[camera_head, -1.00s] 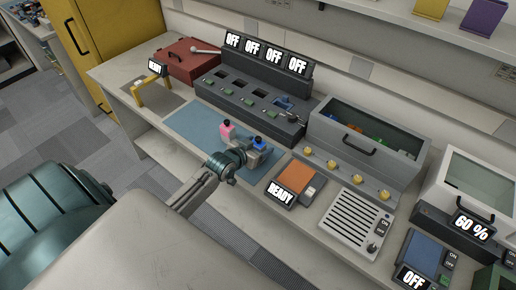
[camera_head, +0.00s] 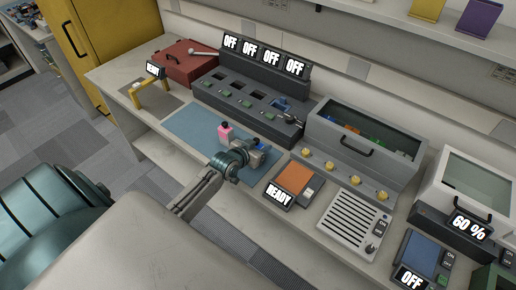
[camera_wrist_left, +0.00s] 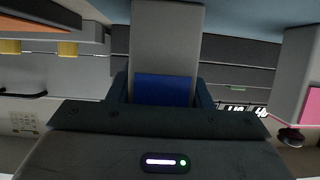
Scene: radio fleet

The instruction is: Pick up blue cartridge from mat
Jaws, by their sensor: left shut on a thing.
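The blue cartridge (camera_head: 258,143) is at the right part of the blue mat (camera_head: 185,124), mostly hidden behind my left gripper (camera_head: 259,153) in the head view. In the left wrist view its blue face (camera_wrist_left: 164,90) sits between the dark fingers of my left gripper (camera_wrist_left: 163,96), which is shut on it. I cannot tell whether the cartridge touches the mat or hangs just above it. A pink cartridge (camera_head: 224,134) stands upright on the mat, left of the gripper and apart from it. My right gripper is not in view.
Behind the mat is a dark slotted unit (camera_head: 246,98) with several OFF displays. Right of the gripper lie an orange-topped READY device (camera_head: 294,177) and a grey clear-lidded bin (camera_head: 367,140). A red case (camera_head: 187,63) stands back left. The mat's left part is clear.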

